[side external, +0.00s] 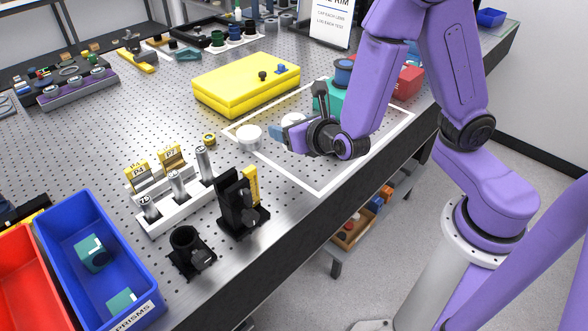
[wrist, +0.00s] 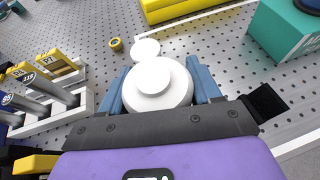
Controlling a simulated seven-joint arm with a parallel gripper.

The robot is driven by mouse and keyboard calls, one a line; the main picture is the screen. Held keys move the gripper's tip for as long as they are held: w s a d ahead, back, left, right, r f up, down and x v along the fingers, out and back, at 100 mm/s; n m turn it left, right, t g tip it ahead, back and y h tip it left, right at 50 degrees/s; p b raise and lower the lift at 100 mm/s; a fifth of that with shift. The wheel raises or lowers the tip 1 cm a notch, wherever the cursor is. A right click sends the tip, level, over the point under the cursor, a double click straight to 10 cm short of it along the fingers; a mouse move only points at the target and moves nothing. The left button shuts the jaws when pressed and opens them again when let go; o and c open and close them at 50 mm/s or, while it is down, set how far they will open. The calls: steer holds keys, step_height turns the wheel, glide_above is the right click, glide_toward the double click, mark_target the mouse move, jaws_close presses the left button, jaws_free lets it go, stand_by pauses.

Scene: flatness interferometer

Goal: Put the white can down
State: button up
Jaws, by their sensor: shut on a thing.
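My gripper (wrist: 157,85) is shut on a white can (wrist: 155,92), with a blue finger on each side of it. The can is round and shows a smaller raised disc on top. In the side view the can (side external: 293,119) shows partly behind the near blue finger of my gripper (side external: 284,130). I cannot tell whether its base touches the table. A second white round piece (side external: 249,137) stands just beyond the fingertips; it also shows past the can in the wrist view (wrist: 146,48).
A white outline (side external: 318,192) marks the table around my gripper. A yellow case (side external: 235,90) and a teal block (side external: 328,98) stand behind. A white rack with grey posts (side external: 180,208), a brass ring (side external: 209,139) and black mounts (side external: 240,205) lie left and in front. Bare perforated table lies between.

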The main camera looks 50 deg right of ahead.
mark_target(290, 169)
steer(key=shift+a+f, duration=0.2)
steer(key=shift+f, duration=0.2)
steer(key=shift+s+f, duration=0.1)
steer(key=shift+f, duration=3.55)
steer(key=shift+f, duration=0.15)
steer(key=o, duration=1.1)
